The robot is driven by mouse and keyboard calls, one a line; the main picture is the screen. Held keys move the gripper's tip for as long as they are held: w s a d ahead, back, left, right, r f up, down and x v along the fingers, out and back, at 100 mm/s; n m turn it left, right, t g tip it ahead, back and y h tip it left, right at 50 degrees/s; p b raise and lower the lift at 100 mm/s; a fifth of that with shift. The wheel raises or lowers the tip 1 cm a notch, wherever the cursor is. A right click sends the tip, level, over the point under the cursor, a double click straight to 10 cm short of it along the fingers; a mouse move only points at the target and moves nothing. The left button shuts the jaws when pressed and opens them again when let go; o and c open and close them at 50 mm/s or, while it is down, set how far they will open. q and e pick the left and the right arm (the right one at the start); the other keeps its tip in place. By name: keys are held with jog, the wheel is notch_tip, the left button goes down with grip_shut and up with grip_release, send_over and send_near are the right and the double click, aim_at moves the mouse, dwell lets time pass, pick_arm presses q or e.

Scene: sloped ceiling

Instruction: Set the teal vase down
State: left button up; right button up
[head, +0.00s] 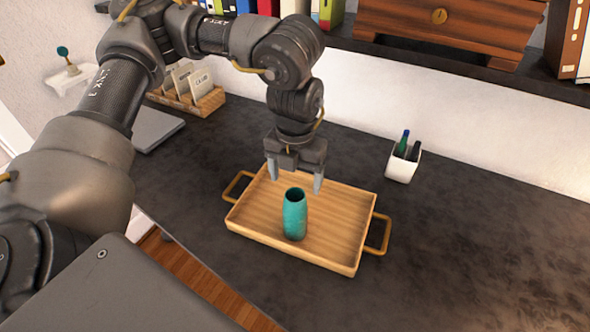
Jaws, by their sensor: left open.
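The teal vase (295,216) stands upright on a wooden tray (340,228) with a handle at each end. The tray lies on the dark desk. My left gripper (295,183) is open, with its fingers pointing down above and around the top of the vase in the picture. The fingers look apart from the vase, with gaps on both sides. How far the gripper is above or behind the vase is hard to tell. My right gripper is not in view.
A white pen cup (402,164) stands right of the tray. A wooden card holder (187,97) and a grey flat object (155,128) are at the left. A shelf with books and a wooden box (455,28) runs along the back. The desk's right side is clear.

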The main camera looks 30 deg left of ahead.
pick_arm(q)
notch_tip(320, 180, up, 3)
jog(key=shift+f, duration=0.2)
dwell(0.4)
